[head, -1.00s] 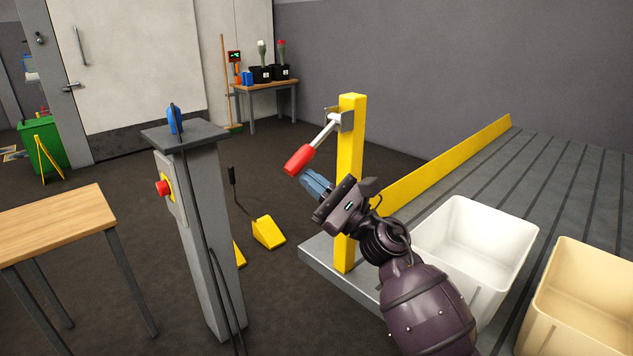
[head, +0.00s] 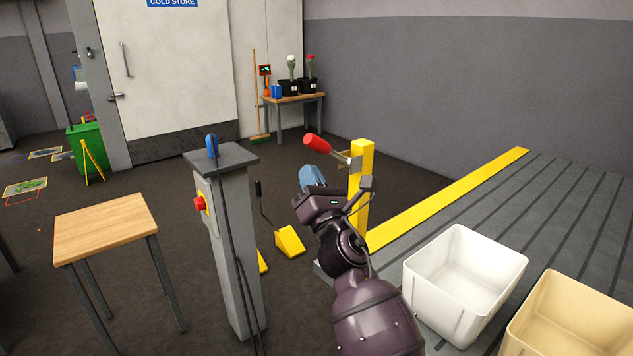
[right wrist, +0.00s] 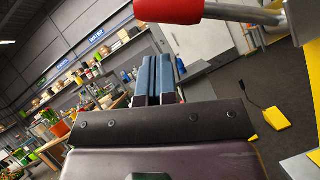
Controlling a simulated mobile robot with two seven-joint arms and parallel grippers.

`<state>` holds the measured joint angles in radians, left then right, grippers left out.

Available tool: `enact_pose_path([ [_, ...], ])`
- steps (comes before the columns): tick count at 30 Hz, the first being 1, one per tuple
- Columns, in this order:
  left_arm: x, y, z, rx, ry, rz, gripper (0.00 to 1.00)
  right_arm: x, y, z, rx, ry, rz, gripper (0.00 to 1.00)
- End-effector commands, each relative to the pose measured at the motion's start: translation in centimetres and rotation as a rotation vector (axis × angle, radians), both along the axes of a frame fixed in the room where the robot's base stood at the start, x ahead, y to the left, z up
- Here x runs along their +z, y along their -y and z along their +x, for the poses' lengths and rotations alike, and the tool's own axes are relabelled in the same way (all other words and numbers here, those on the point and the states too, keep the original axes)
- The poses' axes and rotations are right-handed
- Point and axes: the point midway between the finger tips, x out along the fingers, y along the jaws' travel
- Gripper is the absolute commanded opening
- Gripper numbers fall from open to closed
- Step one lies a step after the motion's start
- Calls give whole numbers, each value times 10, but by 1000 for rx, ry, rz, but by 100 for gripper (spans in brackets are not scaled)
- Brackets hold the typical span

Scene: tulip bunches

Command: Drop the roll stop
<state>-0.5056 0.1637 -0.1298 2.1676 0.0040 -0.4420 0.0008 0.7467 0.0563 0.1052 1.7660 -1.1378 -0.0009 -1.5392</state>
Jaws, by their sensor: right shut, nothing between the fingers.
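The roll stop (head: 455,201) is the long yellow strip along the edge of the grooved grey platform, and it looks flat. A yellow post (head: 361,186) stands at its near end, with a lever ending in a red handle (head: 317,141) that points up and left. My right gripper (head: 311,174) is shut and empty, just below the red handle, apart from it. In the right wrist view the blue fingers (right wrist: 157,77) are together, and the red handle (right wrist: 168,10) is above them. My left gripper is out of view.
A white bin (head: 421,299) and a cream bin (head: 530,335) stand on the platform. A grey pedestal (head: 234,250) with a red button and a yellow foot pedal (head: 289,241) are left of my arm. A wooden table (head: 105,226) stands farther left.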

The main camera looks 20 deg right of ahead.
Motion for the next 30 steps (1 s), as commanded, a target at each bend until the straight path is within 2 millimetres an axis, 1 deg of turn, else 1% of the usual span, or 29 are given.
enact_pose_path([
  [1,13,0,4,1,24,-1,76,17,0,-2,0,-1,34,0],
  [7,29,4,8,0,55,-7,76,28,3,0,1,-46,146,0],
  [16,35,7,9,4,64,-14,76,32,6,2,0,-84,233,0],
  [30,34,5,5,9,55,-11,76,32,7,3,0,-90,246,0],
])
